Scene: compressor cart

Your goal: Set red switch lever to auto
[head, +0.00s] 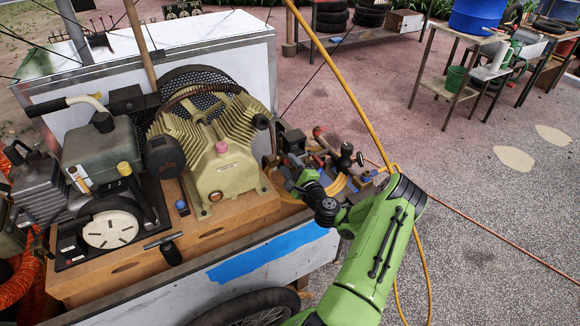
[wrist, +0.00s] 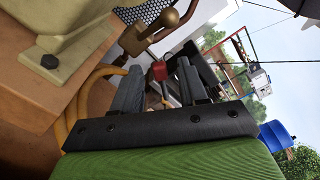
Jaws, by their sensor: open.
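In the wrist view a small red block-shaped piece (wrist: 158,71), which looks like the switch lever's red end, shows between the fingertips of my gripper (wrist: 160,68). The two dark fingers are open, with a gap on each side of the red piece. I cannot tell how deep it sits between them. In the head view my gripper (head: 297,180) reaches into the cluster of fittings right of the compressor. The lever's setting and its auto mark cannot be made out.
The tan compressor (head: 222,160) is on the wooden base left of my gripper. A yellow hose (head: 345,80) runs past my arm. Open paving (head: 470,190) lies to the right.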

